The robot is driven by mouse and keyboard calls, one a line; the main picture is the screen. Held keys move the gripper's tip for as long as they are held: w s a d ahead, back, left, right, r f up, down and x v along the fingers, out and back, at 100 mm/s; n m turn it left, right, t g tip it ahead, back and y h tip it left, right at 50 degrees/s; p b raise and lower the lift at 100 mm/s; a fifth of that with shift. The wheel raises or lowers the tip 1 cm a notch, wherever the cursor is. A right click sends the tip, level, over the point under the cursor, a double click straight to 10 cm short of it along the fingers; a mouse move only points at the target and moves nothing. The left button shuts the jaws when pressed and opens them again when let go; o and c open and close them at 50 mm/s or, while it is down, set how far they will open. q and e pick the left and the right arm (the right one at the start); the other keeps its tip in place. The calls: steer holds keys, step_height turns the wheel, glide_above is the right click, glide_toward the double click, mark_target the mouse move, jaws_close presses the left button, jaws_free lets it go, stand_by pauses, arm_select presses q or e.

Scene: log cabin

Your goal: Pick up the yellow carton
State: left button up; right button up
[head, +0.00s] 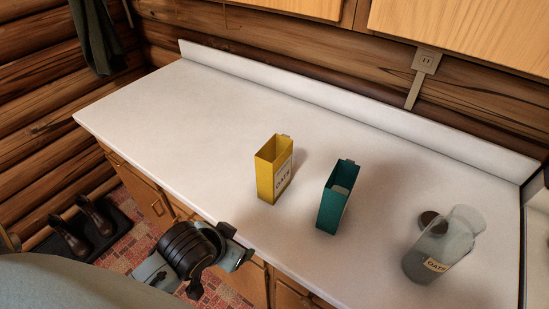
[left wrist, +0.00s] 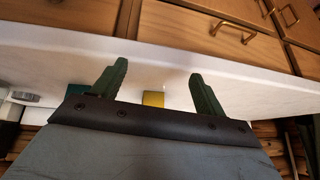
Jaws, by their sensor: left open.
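The yellow carton (head: 268,178) stands upright and open-topped on the white counter (head: 190,120), with an "OATS" label on one side. In the left wrist view the yellow carton (left wrist: 153,99) shows small between the two fingers, partly hidden by the gripper body. My left gripper (head: 238,247) is open and empty at the counter's front edge, apart from the carton and nearer to me. Its spread fingers (left wrist: 158,93) show in the left wrist view. My right gripper is not in view.
A teal open carton (head: 333,207) stands just right of the yellow one. A clear "OATS" jar (head: 438,257) and a dark round thing (head: 430,219) are farther right. The counter's left part is clear. A low backsplash (head: 340,100) runs along the back, below wooden cabinets (head: 460,30).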

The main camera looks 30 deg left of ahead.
mark_target(272, 150)
arm_select(q)
steer(key=w+r+t+h, duration=0.1)
steer(key=w+r+t, duration=0.35)
steer(key=r, duration=0.45)
steer(key=w+r+t+h, duration=0.1)
steer(key=w+r+t, duration=0.3)
steer(key=r, duration=0.5)
steer(key=shift+g, duration=0.75)
steer(key=shift+s+a+f+p+x, duration=0.1)
steer(key=shift+a+f+x, duration=0.15)
steer(key=shift+x, duration=2.05)
steer(key=shift+s+a+f+p+x, duration=0.1)
steer(key=shift+f+p+x, duration=0.1)
steer(key=shift+x, duration=2.15)
steer(key=shift+a+f+p+x, duration=0.1)
steer(key=shift+a+f+x, duration=0.15)
steer(key=shift+x, duration=2.05)
steer(key=shift+c, duration=0.2)
steer(key=c, duration=1.4)
